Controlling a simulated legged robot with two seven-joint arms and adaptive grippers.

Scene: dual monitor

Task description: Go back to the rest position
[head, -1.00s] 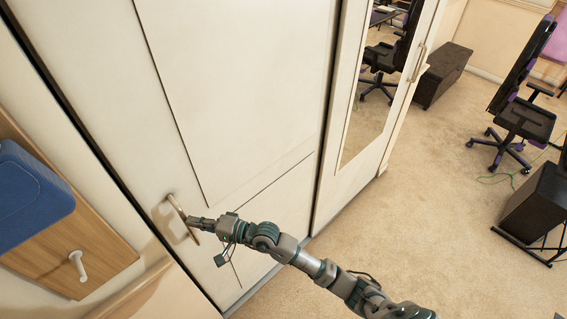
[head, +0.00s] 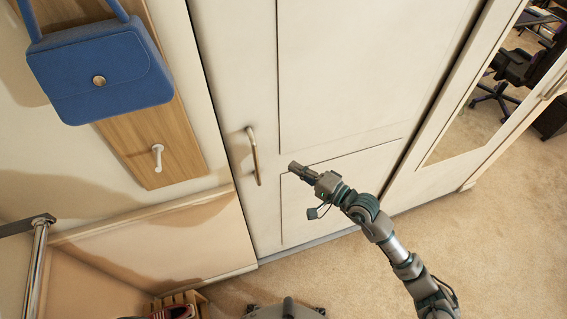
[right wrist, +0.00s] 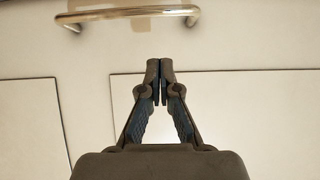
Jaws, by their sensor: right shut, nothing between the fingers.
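My right gripper (head: 298,168) is in front of the white wardrobe door, just right of the door's metal handle (head: 253,156) and apart from it. In the right wrist view, the fingers (right wrist: 160,68) are together with nothing between them. The handle (right wrist: 130,14) crosses the top of that view, beyond the fingertips. The wardrobe door (head: 345,70) looks closed. My left gripper is not in view.
A blue bag (head: 100,75) hangs on a wooden board with a white hook (head: 158,157) at the left. A mirror door (head: 470,125) and an office chair (head: 512,75) are at the right. Carpet (head: 500,250) at the lower right is clear.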

